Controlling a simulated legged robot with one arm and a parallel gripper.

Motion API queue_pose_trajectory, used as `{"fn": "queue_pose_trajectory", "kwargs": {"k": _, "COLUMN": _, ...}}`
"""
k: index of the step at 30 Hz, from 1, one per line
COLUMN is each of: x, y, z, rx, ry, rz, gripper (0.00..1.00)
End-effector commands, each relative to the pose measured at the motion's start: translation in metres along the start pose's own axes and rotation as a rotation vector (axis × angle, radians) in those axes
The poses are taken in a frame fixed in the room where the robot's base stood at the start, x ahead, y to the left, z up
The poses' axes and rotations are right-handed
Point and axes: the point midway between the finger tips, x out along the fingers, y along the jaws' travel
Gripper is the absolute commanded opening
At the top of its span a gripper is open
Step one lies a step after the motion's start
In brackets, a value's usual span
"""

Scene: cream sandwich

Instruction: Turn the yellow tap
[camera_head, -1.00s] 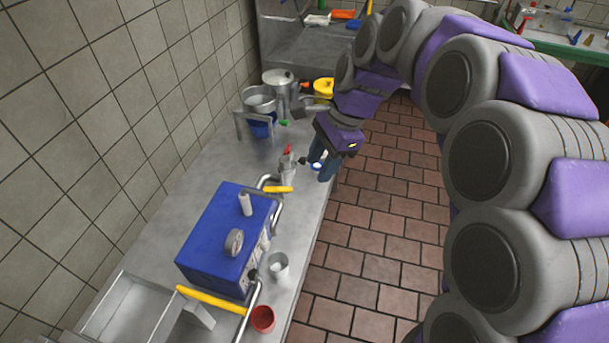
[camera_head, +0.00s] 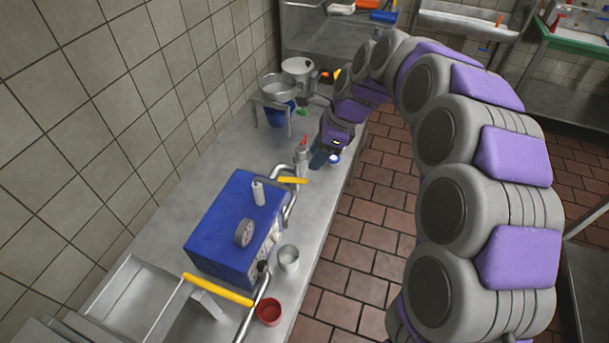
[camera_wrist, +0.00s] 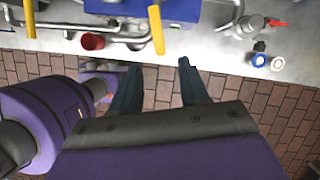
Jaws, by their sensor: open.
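Two yellow tap handles belong to pipes at the blue box machine (camera_head: 228,225). I cannot tell which one the task means. My gripper (camera_head: 321,158) is beyond the far handle, near the counter's front edge. In the wrist view my gripper (camera_wrist: 158,80) is open and empty, its fingers apart from both handles.
A red cup (camera_head: 269,312) and a metal cup (camera_head: 289,258) stand on the counter (camera_head: 160,200) by the machine. A red-topped metal fitting (camera_head: 302,155) is close to my gripper. Pots (camera_head: 277,87) stand farther back. The tiled floor to the right is open.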

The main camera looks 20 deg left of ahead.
Motion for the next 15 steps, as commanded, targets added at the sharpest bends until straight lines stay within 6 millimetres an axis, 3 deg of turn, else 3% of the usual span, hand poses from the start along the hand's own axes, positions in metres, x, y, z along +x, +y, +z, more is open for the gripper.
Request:
{"fn": "queue_pose_trajectory", "kwargs": {"k": 6, "x": 0.046, "y": 0.001, "z": -0.001, "rx": -0.001, "ry": 0.000, "rz": 0.005, "gripper": 0.45}}
{"fn": "queue_pose_trajectory", "kwargs": {"k": 15, "x": 0.080, "y": 0.001, "z": 0.000, "rx": -0.002, "ry": -0.001, "rz": 0.002, "gripper": 0.45}}
